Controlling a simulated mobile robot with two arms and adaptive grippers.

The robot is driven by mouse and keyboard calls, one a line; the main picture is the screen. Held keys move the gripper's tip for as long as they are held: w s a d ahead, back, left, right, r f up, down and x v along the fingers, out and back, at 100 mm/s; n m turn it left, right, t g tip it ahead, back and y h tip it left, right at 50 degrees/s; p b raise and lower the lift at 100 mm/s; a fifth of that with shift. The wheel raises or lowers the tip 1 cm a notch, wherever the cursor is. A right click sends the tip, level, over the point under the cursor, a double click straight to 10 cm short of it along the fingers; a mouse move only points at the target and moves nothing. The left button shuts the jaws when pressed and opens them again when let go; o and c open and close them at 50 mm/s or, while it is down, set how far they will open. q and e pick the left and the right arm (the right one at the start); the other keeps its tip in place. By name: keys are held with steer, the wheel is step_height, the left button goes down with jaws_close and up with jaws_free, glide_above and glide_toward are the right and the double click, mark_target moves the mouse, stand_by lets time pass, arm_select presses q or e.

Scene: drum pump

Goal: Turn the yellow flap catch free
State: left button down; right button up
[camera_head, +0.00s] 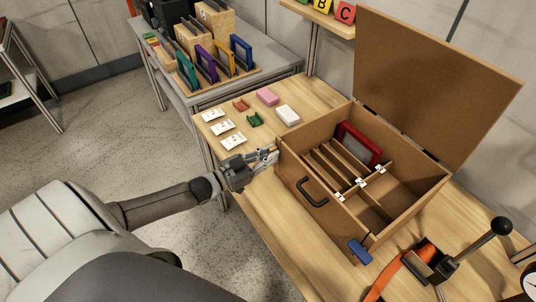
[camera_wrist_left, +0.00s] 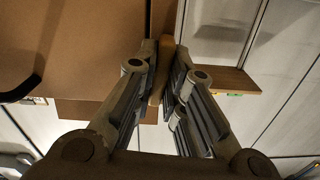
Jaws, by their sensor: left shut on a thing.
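The wooden box (camera_head: 330,225) stands on the wooden table with its lid (camera_head: 435,85) raised at the back. My left gripper (camera_head: 274,156) is at the box's left front corner. In the left wrist view its fingers (camera_wrist_left: 165,80) are shut on a narrow yellow-brown piece (camera_wrist_left: 167,48), which looks like the yellow flap catch, beside the box wall (camera_wrist_left: 85,50). In the head view the catch is hidden or too small to make out at the fingers. A blue piece (camera_head: 360,252) sits at the box's right front corner. My right gripper is not in view.
A black handle (camera_head: 312,192) is on the box front. A red panel (camera_head: 360,145) stands in the box behind dividers. White cards (camera_head: 222,128) and pink and white blocks (camera_head: 288,115) lie left of the box. An orange strap with a black-knobbed lever (camera_head: 470,250) is at right.

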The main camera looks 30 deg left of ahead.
arm_select(q)
steer(key=shift+f+n, duration=0.1)
steer(key=shift+n, duration=0.7)
steer(key=c, duration=1.5)
jaws_free()
steer(key=shift+s, duration=0.1)
steer(key=v, duration=1.2)
